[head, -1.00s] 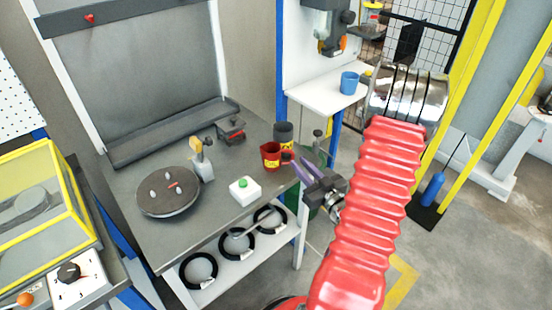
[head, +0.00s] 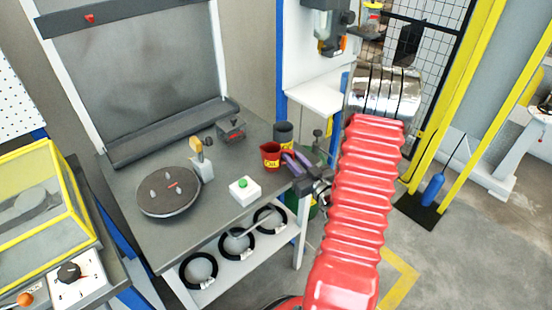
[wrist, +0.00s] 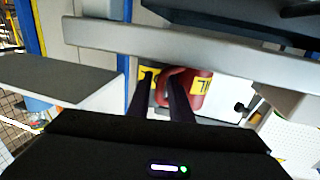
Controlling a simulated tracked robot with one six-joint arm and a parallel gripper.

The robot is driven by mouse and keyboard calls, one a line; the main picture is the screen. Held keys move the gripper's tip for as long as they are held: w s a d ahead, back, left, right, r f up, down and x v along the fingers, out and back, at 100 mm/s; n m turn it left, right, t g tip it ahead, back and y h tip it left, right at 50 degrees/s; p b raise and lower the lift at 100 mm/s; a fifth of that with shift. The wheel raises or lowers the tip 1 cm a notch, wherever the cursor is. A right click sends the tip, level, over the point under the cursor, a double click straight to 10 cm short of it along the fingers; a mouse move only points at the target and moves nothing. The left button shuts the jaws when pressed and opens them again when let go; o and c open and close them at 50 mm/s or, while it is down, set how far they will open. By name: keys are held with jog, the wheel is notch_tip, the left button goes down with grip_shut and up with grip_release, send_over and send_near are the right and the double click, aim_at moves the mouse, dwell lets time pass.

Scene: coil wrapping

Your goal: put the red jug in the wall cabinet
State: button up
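The red jug (head: 270,155), with a yellow label, stands upright on the grey workbench near its right edge. Its handle side faces my gripper (head: 291,163). In the wrist view the jug (wrist: 201,88) shows just beyond my fingertips (wrist: 159,80), with its handle at the fingers. The two dark fingers are apart with a gap between them. I cannot tell whether they touch the handle. I cannot clearly make out a wall cabinet in either view.
A dark grey cup (head: 283,133) stands right behind the jug. A white box with a green button (head: 243,189), a round dark plate (head: 168,192) and a brush-like tool (head: 202,158) are on the bench. A white shelf (head: 315,96) stands behind my arm.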

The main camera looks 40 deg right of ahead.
dwell(0.3)
grip_shut()
dwell(0.3)
